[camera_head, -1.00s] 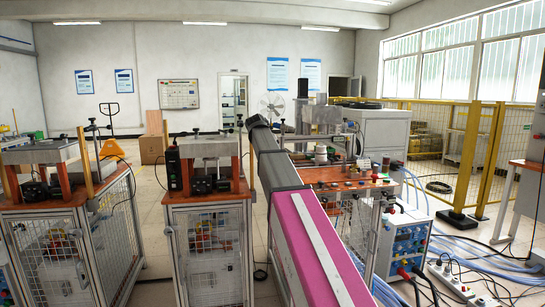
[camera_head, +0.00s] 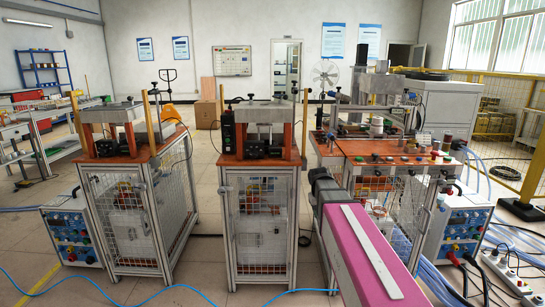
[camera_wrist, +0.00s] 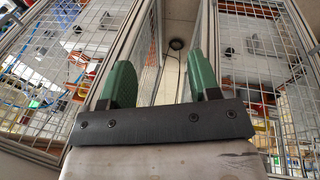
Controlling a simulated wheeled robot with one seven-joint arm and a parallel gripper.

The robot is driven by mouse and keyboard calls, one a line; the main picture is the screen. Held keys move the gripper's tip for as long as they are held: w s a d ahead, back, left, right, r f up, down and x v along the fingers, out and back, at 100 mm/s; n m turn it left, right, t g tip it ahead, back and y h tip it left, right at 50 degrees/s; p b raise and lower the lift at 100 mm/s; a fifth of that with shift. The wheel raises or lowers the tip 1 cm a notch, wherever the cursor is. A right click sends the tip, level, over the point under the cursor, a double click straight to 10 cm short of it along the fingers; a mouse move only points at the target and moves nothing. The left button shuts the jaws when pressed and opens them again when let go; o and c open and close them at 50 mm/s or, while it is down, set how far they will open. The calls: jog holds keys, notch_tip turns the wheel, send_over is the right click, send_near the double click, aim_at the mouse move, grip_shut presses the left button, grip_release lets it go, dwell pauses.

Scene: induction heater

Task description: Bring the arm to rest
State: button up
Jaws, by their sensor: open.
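My gripper (camera_wrist: 160,75) shows in the wrist view, with two green fingers set apart and nothing between them. It is in the gap between two wire-mesh cages, with floor beyond the fingertips. In the head view my arm's pink and dark links reach in from the lower right, but the gripper itself is hidden. The dark link lies low in front of the right-hand workbench (camera_head: 385,151), close to its mesh front. Whether they touch cannot be told.
Two caged stations, a middle one (camera_head: 258,215) and a left one (camera_head: 132,212), stand left of my arm. A blue control box (camera_head: 70,236) is at far left and another (camera_head: 462,228) at right. Cables and a power strip (camera_head: 510,272) lie on the right floor. A yellow fence (camera_head: 527,140) stands behind.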

jog(key=s+a+f+m+g+y, duration=0.2)
jog(key=s+f, duration=1.2)
jog(key=s, duration=0.4)
jog(key=shift+f, duration=0.15)
